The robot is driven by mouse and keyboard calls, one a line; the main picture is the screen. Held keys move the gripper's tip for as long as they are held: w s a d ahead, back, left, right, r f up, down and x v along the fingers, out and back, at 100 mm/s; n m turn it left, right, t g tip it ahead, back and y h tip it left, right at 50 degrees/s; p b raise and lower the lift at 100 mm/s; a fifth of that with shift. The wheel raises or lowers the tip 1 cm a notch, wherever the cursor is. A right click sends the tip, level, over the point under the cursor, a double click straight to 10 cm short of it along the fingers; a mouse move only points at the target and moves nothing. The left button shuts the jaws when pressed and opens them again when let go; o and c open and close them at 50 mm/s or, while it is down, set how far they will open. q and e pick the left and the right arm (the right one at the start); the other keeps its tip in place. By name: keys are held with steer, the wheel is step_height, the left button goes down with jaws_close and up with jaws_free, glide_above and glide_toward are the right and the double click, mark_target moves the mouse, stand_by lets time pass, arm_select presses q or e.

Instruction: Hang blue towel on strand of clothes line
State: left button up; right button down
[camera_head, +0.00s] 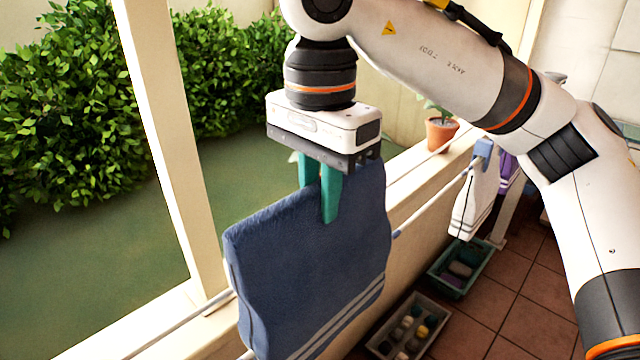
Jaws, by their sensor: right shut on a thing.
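My right gripper (320,190) points down with its teal fingers shut on the upper edge of the blue towel (310,260). The towel hangs below the fingers, with pale stripes near its lower edge, which runs close to the bottom of the view. A strand of the clothes line (432,208) shows to the right of the towel, and a pale strand (185,321) shows to its left. The towel hides the stretch between, so I cannot tell whether it touches or lies over a strand. My left gripper is not in view.
A white towel (474,205) and a purple towel (507,170) hang farther along at the right. A potted plant (440,134) stands on the ledge. A green crate (447,283) and a grey crate (398,350) with small items sit on the tiled floor. A cream post (170,140) rises at left.

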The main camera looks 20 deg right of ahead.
mark_target(320, 255)
step_height(320, 255, down, 18)
steer(key=b, duration=1.4)
steer(key=shift+f, duration=0.2)
steer(key=c, duration=1.2)
jaws_free()
step_height(320, 255, up, 9)
steer(key=p, duration=0.7)
steer(key=shift+r+p, duration=0.1)
steer(key=shift+p, duration=0.25)
